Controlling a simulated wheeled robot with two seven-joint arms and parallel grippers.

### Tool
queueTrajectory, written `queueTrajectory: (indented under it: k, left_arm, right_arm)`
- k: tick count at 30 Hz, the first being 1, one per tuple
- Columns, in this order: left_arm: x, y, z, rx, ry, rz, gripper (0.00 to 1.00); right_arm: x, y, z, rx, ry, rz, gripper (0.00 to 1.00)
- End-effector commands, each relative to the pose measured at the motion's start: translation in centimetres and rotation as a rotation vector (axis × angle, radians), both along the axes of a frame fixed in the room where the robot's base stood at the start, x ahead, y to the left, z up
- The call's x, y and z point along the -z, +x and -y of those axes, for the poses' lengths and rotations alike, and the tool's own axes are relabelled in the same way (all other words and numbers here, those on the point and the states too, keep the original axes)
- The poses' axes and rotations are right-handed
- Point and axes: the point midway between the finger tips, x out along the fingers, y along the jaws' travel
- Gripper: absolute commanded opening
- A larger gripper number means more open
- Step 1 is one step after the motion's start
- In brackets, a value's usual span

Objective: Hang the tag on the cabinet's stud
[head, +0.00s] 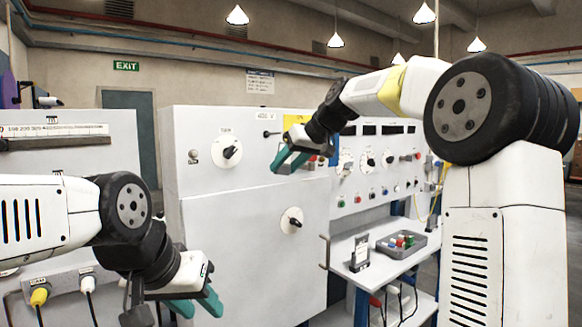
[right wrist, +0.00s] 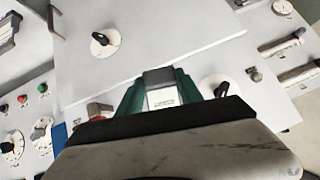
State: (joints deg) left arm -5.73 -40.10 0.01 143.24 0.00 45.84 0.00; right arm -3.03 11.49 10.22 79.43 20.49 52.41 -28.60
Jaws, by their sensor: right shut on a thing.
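My right gripper (head: 290,162) is in front of the upper right part of the grey cabinet (head: 247,255). In the right wrist view its teal fingers are shut on the tag (right wrist: 162,97), a small dark-edged piece with a white printed face. In the head view the tag is hard to make out. A short dark stud (head: 268,133) sticks out of the cabinet's upper front, up and left of the right gripper. The tag appears apart from it. My left gripper (head: 200,308) is low at the left, fingers apart and empty.
The cabinet front carries an upper knob (head: 231,152), a lower knob (head: 292,219) and a round button (head: 193,155). A yellow plate (head: 297,121) is behind my right wrist. At right, a shelf holds a grey tray (head: 408,250) of coloured pieces and a small stand (head: 360,254).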

Motion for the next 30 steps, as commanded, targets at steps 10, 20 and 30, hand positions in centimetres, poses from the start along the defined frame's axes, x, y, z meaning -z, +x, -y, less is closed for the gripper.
queueTrajectory:
  k: [10,20,30]
  left_arm:
    - [0.0,0.0,0.0,0.000,0.000,0.000,0.36]
    - [0.0,0.0,0.0,0.000,0.000,0.000,0.36]
    - [0.0,0.0,0.0,0.000,0.000,0.000,0.36]
  right_arm:
    - [0.0,1.6,-1.1,0.001,-0.001,0.000,0.00]
    - [-0.5,1.6,-1.2,0.000,-0.001,0.001,0.00]
    - [-0.4,1.6,-1.1,0.000,0.000,0.000,0.00]
